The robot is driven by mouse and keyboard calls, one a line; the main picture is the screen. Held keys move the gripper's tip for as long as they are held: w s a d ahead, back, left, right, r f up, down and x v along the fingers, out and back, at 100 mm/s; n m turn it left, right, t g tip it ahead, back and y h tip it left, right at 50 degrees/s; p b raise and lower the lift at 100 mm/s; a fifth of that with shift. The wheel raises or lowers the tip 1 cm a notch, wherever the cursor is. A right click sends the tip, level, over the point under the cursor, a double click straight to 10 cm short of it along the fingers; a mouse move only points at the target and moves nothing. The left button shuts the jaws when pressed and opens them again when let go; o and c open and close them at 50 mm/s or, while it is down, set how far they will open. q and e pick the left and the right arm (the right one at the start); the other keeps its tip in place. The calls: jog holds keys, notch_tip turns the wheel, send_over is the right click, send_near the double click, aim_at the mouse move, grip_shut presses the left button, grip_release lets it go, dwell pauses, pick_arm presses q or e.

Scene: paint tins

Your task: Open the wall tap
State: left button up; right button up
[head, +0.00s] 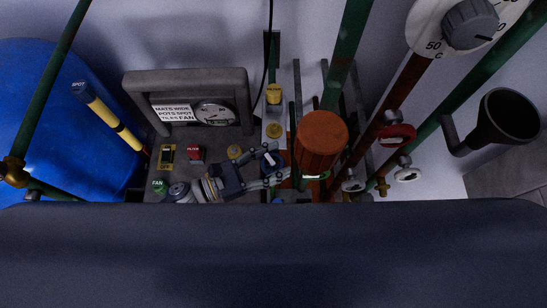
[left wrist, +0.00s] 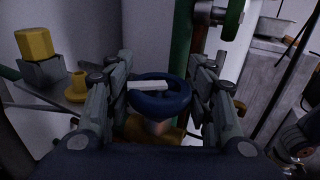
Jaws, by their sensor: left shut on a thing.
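The tap's blue handwheel (head: 270,160), with a white bar across it, shows near the centre of the head view. In the left wrist view the blue handwheel (left wrist: 160,98) sits between the fingers, above a brass-coloured body (left wrist: 150,130). My left gripper (head: 272,172) reaches in from the left and is shut on the handwheel. In the left wrist view my left gripper (left wrist: 163,90) has one finger on each side of the rim. My right gripper is not in view.
An orange cylinder (head: 321,140) stands close to the right of the handwheel. Green and rusty pipes with a red handwheel (head: 397,135) lie further right. A panel with a gauge (head: 214,113) and a red switch (head: 196,153) is at left, beside a blue drum (head: 45,130).

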pick_arm(q)
jog(key=n+t+y, duration=0.1)
jog(key=n+t, duration=0.1)
jog(key=shift+t+y, duration=0.3)
jog(key=shift+t, duration=0.1)
jog(key=shift+f+n+t+y+b, duration=0.1)
jog(key=shift+n+t+y+b, duration=0.65)
jog(key=shift+n+t, duration=0.2)
jog(key=shift+n+t+y+b, duration=0.9)
jog(key=shift+t+y, duration=0.15)
jog(key=shift+t, duration=0.1)
jog(key=shift+w+n+t+y+b, duration=0.1)
jog(key=shift+n+t+y+b, duration=0.4)
jog(key=shift+y, duration=0.2)
jog(key=shift+r, duration=0.25)
jog(key=o, duration=1.1)
jog(key=shift+f, duration=0.1)
